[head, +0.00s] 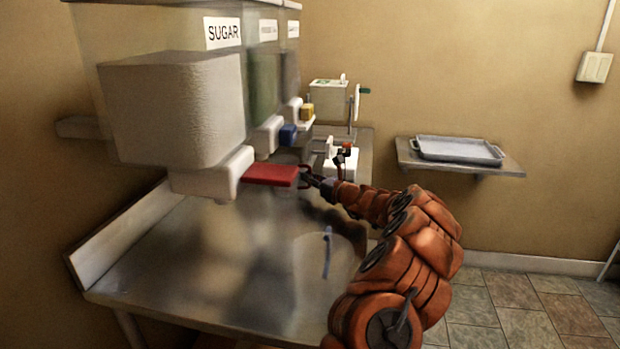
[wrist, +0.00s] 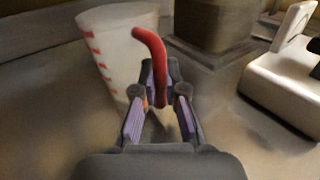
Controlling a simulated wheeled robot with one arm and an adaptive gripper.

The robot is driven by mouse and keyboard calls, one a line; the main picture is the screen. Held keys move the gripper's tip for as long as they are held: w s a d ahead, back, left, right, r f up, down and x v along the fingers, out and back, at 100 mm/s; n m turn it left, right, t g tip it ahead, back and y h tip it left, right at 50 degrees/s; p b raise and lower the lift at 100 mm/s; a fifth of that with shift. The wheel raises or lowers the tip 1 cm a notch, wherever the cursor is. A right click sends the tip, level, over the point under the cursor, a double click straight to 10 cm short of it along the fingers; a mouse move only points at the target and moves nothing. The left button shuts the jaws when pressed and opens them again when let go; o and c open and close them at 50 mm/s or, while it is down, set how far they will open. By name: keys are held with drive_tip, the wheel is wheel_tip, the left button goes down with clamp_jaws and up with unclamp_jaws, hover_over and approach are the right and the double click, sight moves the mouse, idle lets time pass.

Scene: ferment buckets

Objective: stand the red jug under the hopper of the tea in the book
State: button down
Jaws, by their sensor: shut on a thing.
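The red jug (wrist: 112,62) is a whitish, translucent vessel with red marks and a red handle (wrist: 150,50); it looks upright in the wrist view. My gripper (wrist: 160,88) is shut on the handle. In the head view my gripper (head: 308,177) is just right of a red block (head: 270,174) on the front of the sugar hopper (head: 175,110); the jug is not clear there. Further hoppers (head: 268,85) stand behind, one with a blue block (head: 288,134) and one with a yellow block (head: 307,111); their labels are too small to read. No book shows.
A blue handle (head: 327,250), apparently of a clear vessel, stands on the steel table (head: 190,270) near its right edge. A white device (head: 342,160) stands beyond my gripper. A metal tray (head: 456,150) lies on a wall shelf. The table's near left is clear.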

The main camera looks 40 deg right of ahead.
drive_tip(key=c, duration=1.2)
unclamp_jaws()
drive_tip(key=shift+c, duration=0.2)
drive_tip(key=shift+s+r, duration=0.1)
drive_tip(key=s, duration=0.4)
drive_tip(key=s+d, duration=0.1)
drive_tip(key=s, duration=0.6)
drive_tip(key=shift+s+d+b, duration=0.3)
drive_tip(key=shift+s+b, duration=0.05)
drive_tip(key=shift+s, duration=0.05)
